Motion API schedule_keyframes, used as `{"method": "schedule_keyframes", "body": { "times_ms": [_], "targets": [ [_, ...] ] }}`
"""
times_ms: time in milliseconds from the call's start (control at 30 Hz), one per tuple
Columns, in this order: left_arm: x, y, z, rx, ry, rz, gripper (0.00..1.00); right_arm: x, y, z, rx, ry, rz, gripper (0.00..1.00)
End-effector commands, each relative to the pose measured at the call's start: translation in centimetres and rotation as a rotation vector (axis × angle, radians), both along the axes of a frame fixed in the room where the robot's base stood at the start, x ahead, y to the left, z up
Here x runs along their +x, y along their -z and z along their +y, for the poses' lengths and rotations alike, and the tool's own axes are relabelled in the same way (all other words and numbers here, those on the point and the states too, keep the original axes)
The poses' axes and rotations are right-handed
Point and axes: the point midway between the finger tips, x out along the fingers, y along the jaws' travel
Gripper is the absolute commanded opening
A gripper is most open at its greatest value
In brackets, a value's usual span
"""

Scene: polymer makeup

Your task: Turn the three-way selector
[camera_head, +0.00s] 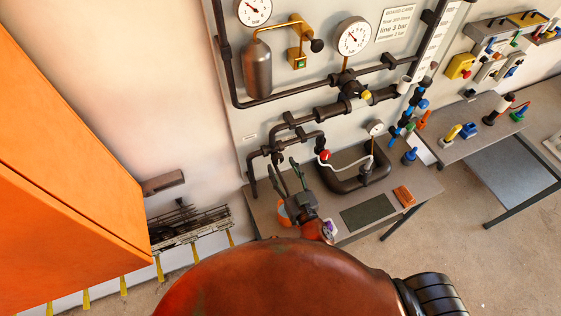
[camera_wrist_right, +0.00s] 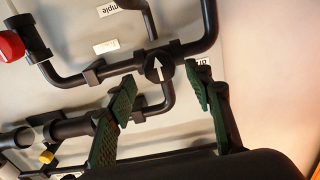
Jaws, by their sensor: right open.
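The three-way selector (camera_wrist_right: 158,68) is a round black knob with a white arrow, set in black piping on a pale panel. In the right wrist view its arrow points up, towards a label reading "mple" (camera_wrist_right: 120,7). Another label (camera_wrist_right: 203,64) is partly hidden by a finger. My right gripper (camera_wrist_right: 160,82) is open and empty. Its green-padded fingertips appear on either side of the selector's lower part, and I cannot tell whether they touch it. In the head view my right gripper (camera_head: 287,174) is in front of the lower left piping. My left gripper is not in view.
A red knob (camera_head: 325,155) and black pipes lie close right of the gripper. Below is a grey table (camera_head: 345,225) with an orange container (camera_head: 283,216), a dark green mat (camera_head: 367,213) and an orange block (camera_head: 404,196). A large orange cabinet (camera_head: 65,180) stands left.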

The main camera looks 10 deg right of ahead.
Motion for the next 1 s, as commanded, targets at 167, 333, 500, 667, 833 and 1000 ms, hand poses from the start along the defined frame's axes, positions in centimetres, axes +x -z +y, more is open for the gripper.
{"method": "schedule_keyframes", "body": {
  "times_ms": [167,333,500,667,833,1000],
  "targets": [
    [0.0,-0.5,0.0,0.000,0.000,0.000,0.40,1.8,-0.1,0.4,0.001,0.000,0.000,0.47],
    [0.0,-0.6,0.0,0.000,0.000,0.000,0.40,2.2,0.0,0.4,0.001,0.001,0.001,0.47],
    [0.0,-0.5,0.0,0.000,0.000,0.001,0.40,2.2,0.1,0.4,0.001,0.001,0.001,0.47],
    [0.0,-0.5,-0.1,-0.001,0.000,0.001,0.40,2.2,0.1,0.4,0.001,0.001,0.001,0.36],
    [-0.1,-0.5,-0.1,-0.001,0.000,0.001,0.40,2.1,0.1,0.4,0.001,0.001,0.001,0.24],
    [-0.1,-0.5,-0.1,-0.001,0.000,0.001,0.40,2.1,0.1,0.4,0.001,0.001,0.001,0.13]
  ]
}}
